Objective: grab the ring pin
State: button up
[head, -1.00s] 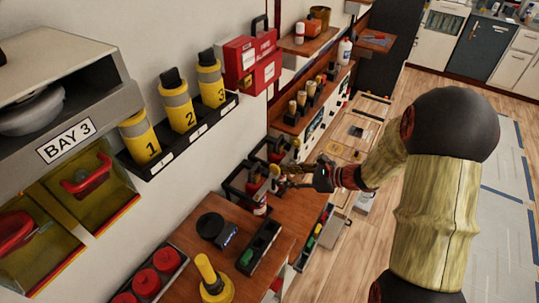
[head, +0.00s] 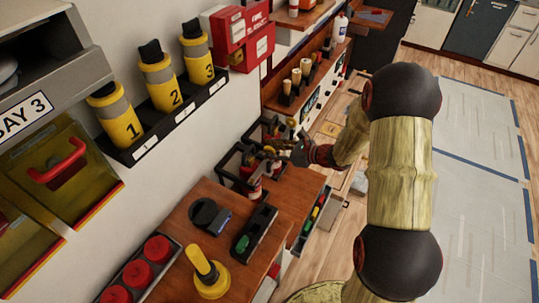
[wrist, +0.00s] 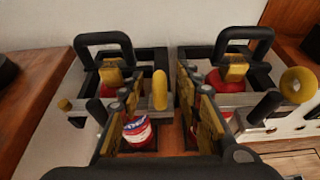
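In the wrist view a yellow ring pin (wrist: 160,90) stands nearly edge-on between the two fingers of my gripper (wrist: 158,108). The fingers, with gold pads, are apart, with a visible gap on both sides of the ring. Behind it is a black-framed holder (wrist: 105,42) with a red canister (wrist: 138,130), partly hidden by the left finger. A second yellow ring (wrist: 298,84) shows at the right, by another black-framed holder (wrist: 226,36). In the head view my gripper (head: 290,150) is at the holders, and the ring there is too small to tell.
Numbered yellow canisters (head: 160,82) hang on the left wall. Open floor (head: 470,180) lies at the right.

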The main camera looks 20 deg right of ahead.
jog(key=c, duration=0.3)
grip_shut()
dwell(0.4)
